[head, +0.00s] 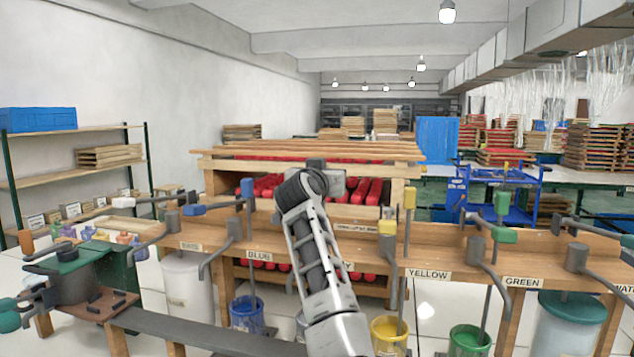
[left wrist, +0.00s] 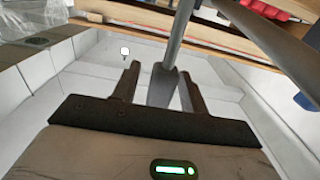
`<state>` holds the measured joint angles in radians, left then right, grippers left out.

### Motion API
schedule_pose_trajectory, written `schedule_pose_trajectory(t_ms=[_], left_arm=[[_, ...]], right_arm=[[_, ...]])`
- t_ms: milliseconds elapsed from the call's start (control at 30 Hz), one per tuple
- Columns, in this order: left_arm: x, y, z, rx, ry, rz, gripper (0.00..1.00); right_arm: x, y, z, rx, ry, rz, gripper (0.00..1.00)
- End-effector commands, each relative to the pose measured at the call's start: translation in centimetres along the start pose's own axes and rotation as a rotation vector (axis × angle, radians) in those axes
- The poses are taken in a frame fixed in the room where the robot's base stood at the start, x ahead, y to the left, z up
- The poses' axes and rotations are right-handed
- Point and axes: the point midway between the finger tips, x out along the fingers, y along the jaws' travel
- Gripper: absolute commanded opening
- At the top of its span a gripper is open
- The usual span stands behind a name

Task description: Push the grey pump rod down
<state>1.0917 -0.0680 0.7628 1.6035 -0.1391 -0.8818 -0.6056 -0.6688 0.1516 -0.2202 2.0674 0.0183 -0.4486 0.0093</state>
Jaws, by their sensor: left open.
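My left arm comes up from the bottom of the head view and covers the middle of the pump bench. In the left wrist view my left gripper (left wrist: 160,70) is open, with its two dark fingers apart. A grey bar (left wrist: 180,28) shows between and beyond the fingers; I cannot tell whether they touch it. In the head view a dark grey block (head: 316,163), probably the top of the grey pump rod, shows just above my arm's bend. The rest of that rod and most of its label are hidden behind my arm. My right gripper is not in view.
The wooden bench (head: 455,252) carries other pumps, with a blue rod (head: 248,195) left and yellow (head: 410,198) and green (head: 502,200) rods right. Grey bent spouts stick out towards me. Blue (head: 246,314), yellow (head: 390,336) and green (head: 469,341) buckets stand below.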

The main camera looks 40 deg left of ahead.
Motion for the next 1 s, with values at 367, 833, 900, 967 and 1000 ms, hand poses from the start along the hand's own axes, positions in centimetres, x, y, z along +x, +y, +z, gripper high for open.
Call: schedule_pose_trajectory(t_ms=[367,833,900,967,1000], left_arm=[[-8.0,0.0,0.3,0.0,0.004,-0.002,0.44],[-15.1,0.0,0.1,-0.001,0.001,0.0,0.44],[-15.3,0.0,0.0,-0.001,0.001,0.0,0.44],[-15.3,0.0,0.0,-0.001,0.0,0.0,0.44],[-15.3,0.0,0.0,-0.001,0.0,0.0,0.44]], right_arm=[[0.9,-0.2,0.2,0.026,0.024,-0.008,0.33],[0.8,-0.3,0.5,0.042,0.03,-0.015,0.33],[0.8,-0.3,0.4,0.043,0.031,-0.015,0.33],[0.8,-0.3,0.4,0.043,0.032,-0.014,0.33],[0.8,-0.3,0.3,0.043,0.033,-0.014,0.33]])
